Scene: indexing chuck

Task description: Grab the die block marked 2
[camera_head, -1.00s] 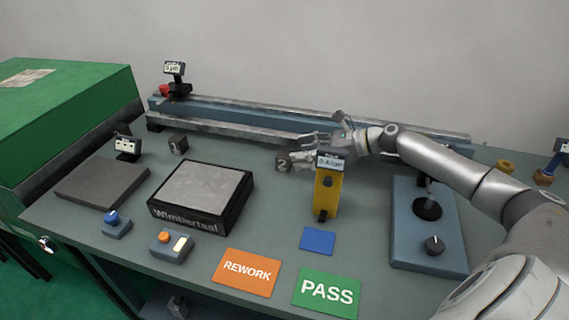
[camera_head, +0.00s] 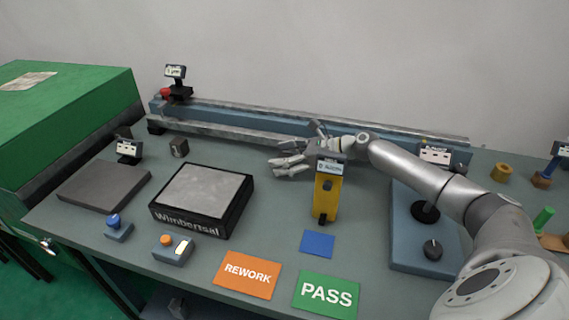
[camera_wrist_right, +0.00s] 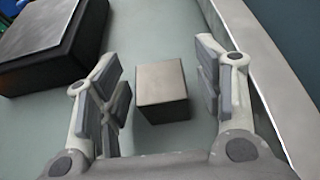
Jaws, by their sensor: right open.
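My right gripper (camera_head: 283,166) is open over the worktable, behind the yellow stand. In the right wrist view a plain grey cube (camera_wrist_right: 161,90) sits on the table between the spread fingers of the right gripper (camera_wrist_right: 160,95), apart from both. No number shows on its visible faces. It is at the spot where the block marked 2 stood in the earlier head view; in the head view now the gripper hides it. Another small dark block (camera_head: 179,147) stands further left, near the rail; its mark is too small to read. My left gripper is not in view.
The yellow stand (camera_head: 327,200) with a small display is close in front of the right gripper. A long blue-grey rail (camera_head: 300,125) runs behind. An orange REWORK card (camera_head: 247,275) and green PASS card (camera_head: 327,294) lie in front.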

